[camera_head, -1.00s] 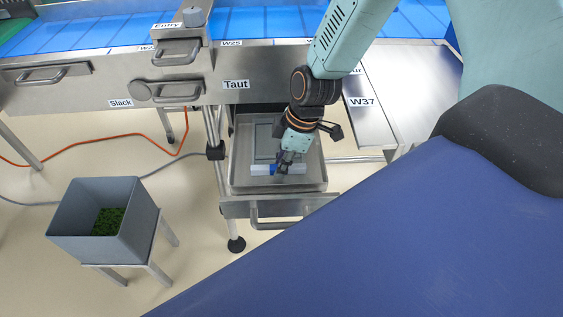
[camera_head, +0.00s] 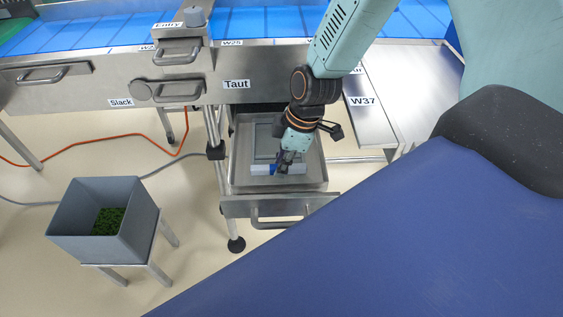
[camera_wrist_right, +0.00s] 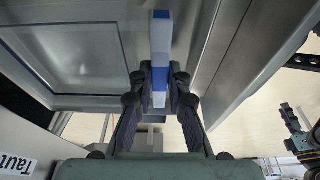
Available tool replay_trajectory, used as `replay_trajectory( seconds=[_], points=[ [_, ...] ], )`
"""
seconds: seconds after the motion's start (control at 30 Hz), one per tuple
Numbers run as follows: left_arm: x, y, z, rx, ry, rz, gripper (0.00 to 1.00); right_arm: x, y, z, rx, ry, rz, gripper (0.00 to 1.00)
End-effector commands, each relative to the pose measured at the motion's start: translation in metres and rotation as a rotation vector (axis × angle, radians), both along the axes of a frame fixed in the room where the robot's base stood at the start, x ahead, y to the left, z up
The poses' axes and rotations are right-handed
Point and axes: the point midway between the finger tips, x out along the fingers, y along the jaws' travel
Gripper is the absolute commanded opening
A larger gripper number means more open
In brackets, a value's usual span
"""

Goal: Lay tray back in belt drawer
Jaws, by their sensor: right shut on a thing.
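The belt drawer (camera_head: 235,178) is pulled out below the "Taut" label, a steel pan with a front handle. A flat grey rectangular tray (camera_head: 263,142) lies inside it. It also shows at the left of the right wrist view (camera_wrist_right: 75,56). A white and blue bar (camera_head: 259,170) is at the tray's near side. I cannot tell whether it is joined to the tray. My right gripper (camera_head: 284,169) reaches down into the drawer and is shut on the bar (camera_wrist_right: 161,40). The fingers hide part of the bar.
The steel machine front (camera_head: 262,62) and blue belt (camera_head: 264,22) lie behind the drawer. A steel table (camera_head: 395,85) marked W37 stands to the right. A grey bin (camera_head: 125,235) with green bits stands on a stand at the left. Orange and grey cables run across the floor.

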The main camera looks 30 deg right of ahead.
Motion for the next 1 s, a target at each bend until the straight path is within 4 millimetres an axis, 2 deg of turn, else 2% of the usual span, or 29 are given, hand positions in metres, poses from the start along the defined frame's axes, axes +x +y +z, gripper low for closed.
replay_trajectory(
  seconds=[0.13, 0.17, 0.47, 0.63, 0.83, 1.0],
  points=[
    [0.0000, 0.0000, 0.0002, 0.000, 0.000, 0.000, 0.36, 0.0002, 0.0000, 0.0003, 0.000, -0.001, -0.001, 0.00],
    [0.0000, 0.0000, 0.0002, 0.000, 0.000, 0.000, 0.36, 0.0002, 0.0000, 0.0003, 0.000, -0.001, -0.001, 0.18],
    [-0.0001, 0.0000, 0.0002, 0.000, 0.000, 0.000, 0.36, 0.0001, 0.0000, 0.0003, 0.000, 0.000, -0.001, 0.42],
    [0.0000, 0.0000, 0.0002, 0.000, 0.000, 0.000, 0.36, 0.0001, 0.0000, 0.0002, 0.000, 0.000, -0.001, 0.42],
    [0.0000, 0.0000, 0.0001, 0.000, 0.000, 0.000, 0.36, -0.0001, 0.0000, 0.0001, 0.000, 0.000, -0.001, 0.27],
    [0.0000, 0.0000, 0.0001, 0.000, 0.000, 0.000, 0.36, -0.0001, 0.0000, 0.0001, 0.000, 0.000, -0.001, 0.27]
  ],
)
